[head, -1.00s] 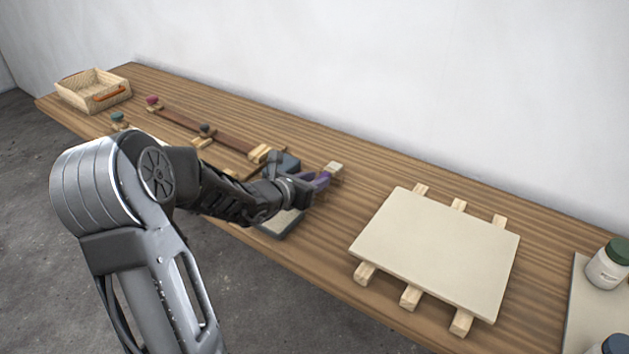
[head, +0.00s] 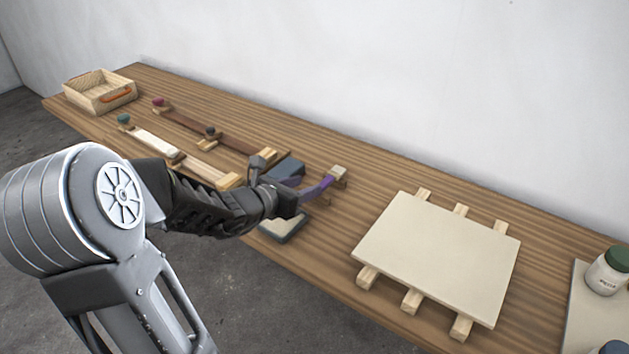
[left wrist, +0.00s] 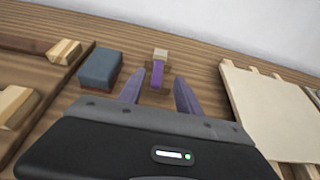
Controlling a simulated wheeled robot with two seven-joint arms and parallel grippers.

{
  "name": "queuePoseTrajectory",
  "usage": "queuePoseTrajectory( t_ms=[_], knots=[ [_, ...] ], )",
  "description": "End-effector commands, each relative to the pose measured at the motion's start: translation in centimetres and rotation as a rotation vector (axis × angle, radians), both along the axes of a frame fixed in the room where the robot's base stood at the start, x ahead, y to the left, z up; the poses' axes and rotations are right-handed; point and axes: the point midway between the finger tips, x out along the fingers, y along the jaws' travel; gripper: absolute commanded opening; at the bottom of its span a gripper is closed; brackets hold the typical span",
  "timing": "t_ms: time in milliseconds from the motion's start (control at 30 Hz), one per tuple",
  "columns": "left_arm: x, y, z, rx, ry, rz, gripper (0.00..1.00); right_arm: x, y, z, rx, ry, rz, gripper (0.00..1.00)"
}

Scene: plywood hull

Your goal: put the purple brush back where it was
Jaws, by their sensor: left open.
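The purple brush (head: 321,187) lies on the workbench with its pale bristle end (head: 338,171) toward the wall, on what looks like a small wooden rest. In the left wrist view the brush (left wrist: 158,74) lies straight ahead, beyond the fingertips. My left gripper (head: 291,188) is open beside the near end of the brush. In the left wrist view its two fingers (left wrist: 158,92) are spread with nothing held between them. The near end of the brush is partly hidden by the gripper in the head view. My right gripper is not in view.
A blue-grey block (left wrist: 100,68) sits just left of the brush. A shallow tray (head: 287,234) lies under my arm near the front edge. A cream board (head: 437,255) on wooden strips is to the right.

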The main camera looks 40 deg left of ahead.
Motion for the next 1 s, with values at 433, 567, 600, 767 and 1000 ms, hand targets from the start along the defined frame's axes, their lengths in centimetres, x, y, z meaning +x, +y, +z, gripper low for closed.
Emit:
queuePoseTrajectory(
  t_ms=[433, 567, 600, 767, 1000],
  knots=[
    [-4.7, -0.1, 1.9, -0.001, 0.001, 0.000, 0.41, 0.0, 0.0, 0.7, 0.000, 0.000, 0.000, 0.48],
    [-4.7, -0.1, 1.9, -0.001, 0.001, 0.000, 0.41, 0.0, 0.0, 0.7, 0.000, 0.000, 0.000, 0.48],
    [-4.7, -0.1, 1.9, -0.001, 0.001, 0.000, 0.41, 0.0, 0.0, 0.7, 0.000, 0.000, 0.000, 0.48],
    [-4.7, -0.1, 1.9, -0.001, 0.000, 0.000, 0.41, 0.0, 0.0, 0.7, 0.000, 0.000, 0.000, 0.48],
    [-4.6, -0.1, 1.9, -0.001, 0.000, 0.000, 0.41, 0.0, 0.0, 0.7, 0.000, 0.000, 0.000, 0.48]
  ],
)
